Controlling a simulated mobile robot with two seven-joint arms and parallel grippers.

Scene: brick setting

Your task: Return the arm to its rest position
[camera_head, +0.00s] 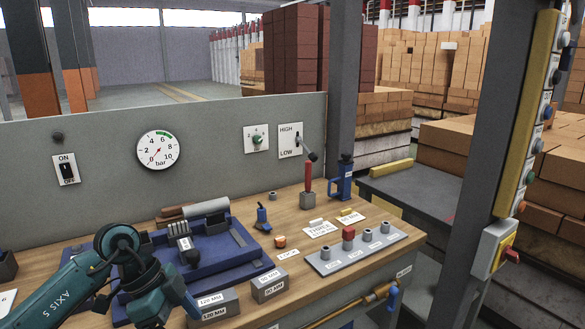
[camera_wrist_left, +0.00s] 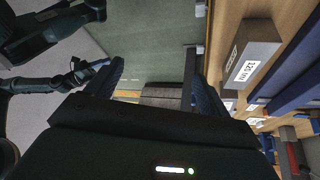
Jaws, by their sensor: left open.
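My left arm (camera_head: 68,287) comes in from the lower left in the head view, teal with dark joints. Its gripper (camera_head: 163,296) is at the left front of the bench, in front of the blue fixture and beside the gauge blocks. In the left wrist view the two dark fingers (camera_wrist_left: 157,88) stand wide apart with nothing held between them. The floor shows beyond the gap, and the bench edge is to the right. The fingertips are hard to make out in the head view.
A grey panel (camera_head: 100,155) stands behind. A post (camera_head: 480,110) rises at right.

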